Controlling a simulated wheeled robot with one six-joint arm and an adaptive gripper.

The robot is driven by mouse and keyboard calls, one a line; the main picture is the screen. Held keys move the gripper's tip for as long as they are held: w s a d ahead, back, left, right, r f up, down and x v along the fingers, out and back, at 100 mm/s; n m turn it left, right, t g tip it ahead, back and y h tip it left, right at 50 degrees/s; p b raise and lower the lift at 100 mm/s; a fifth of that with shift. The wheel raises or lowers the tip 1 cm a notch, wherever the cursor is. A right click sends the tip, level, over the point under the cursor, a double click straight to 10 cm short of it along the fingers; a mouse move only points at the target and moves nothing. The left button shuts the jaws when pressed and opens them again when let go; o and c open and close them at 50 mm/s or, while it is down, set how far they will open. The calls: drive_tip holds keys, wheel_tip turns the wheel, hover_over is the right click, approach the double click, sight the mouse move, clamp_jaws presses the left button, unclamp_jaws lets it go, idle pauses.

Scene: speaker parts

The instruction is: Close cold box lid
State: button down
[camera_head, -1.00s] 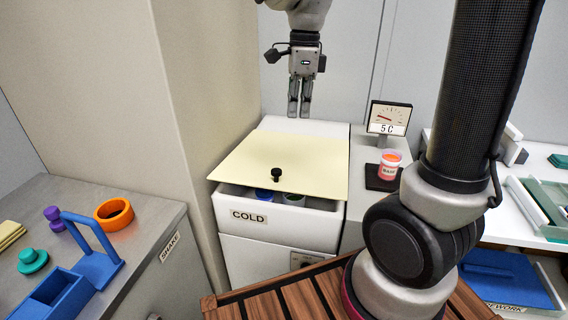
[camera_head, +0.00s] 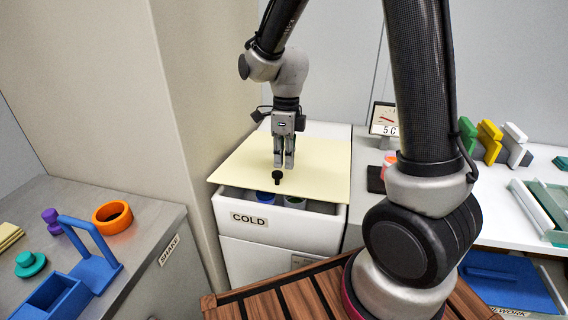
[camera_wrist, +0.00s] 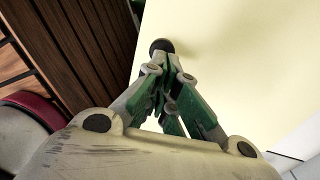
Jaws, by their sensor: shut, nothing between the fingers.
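The cold box (camera_head: 228,215) is a white box with a COLD label on its front. Its pale yellow lid (camera_head: 318,165) lies over the top, with the front of the box uncovered below its near edge. A blue item (camera_head: 264,196) and a greenish item (camera_head: 294,201) show in that gap. A black knob (camera_head: 277,177) stands near the lid's front edge; it also shows in the wrist view (camera_wrist: 161,46). My gripper (camera_head: 284,165) is shut and empty, pointing down just behind the knob. In the wrist view its fingertips (camera_wrist: 172,66) are close to the knob; I cannot tell whether they touch.
A dial reading 5 C (camera_head: 384,118) and a reddish jar (camera_head: 390,160), partly hidden by my arm, stand right of the box. A wall panel rises close on the left. The SHAKE bench (camera_head: 150,240) holds an orange ring (camera_head: 113,217) and blue parts.

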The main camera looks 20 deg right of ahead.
drive_tip(key=shift+f, duration=0.7)
drive_tip(key=shift+s, duration=0.1)
